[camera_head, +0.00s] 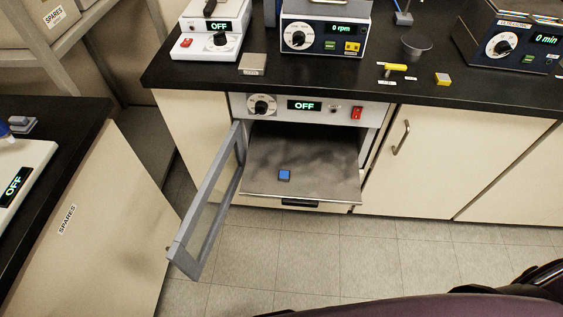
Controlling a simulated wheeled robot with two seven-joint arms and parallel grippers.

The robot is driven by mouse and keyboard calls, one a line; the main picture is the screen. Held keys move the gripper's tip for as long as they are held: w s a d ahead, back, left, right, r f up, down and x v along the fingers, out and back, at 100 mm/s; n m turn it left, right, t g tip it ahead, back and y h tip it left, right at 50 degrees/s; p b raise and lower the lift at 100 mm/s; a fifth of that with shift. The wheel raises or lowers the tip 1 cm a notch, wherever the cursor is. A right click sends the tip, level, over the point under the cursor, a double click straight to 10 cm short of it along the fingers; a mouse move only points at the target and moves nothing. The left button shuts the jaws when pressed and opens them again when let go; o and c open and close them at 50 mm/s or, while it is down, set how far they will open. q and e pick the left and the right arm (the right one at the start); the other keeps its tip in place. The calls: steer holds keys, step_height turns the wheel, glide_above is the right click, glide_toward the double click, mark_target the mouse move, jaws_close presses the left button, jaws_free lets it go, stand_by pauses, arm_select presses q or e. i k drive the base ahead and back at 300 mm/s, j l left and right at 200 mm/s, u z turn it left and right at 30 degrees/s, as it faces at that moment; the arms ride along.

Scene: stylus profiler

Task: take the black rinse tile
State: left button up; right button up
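I cannot make out a tile that is clearly black. A small square tile with a blue top and dark edges (285,174) lies flat on the grey shelf (325,187) of the built-in oven (283,104) under the bench. The shelf is pulled out, and its black handle (300,202) is at the front. The oven door (208,205) stands open, swung to the left. The oven display reads OFF. Neither of my grippers is in view.
The black bench (330,72) above carries a hotplate-like device (212,30), a grey block (252,64), an rpm device (325,28), a cup (416,46), a yellow block (442,78) and an ultrasonic unit (515,45). Tiled floor (340,262) lies open before the oven.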

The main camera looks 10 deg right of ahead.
mark_target(284, 175)
steer(key=l+u, duration=0.15)
steer(key=l, duration=0.3)
steer(key=k+l+u, duration=0.2)
steer(key=l, duration=0.2)
steer(key=l+u, duration=0.15)
steer(key=l, duration=0.3)
steer(key=k+l+u, duration=0.15)
steer(key=l, duration=0.25)
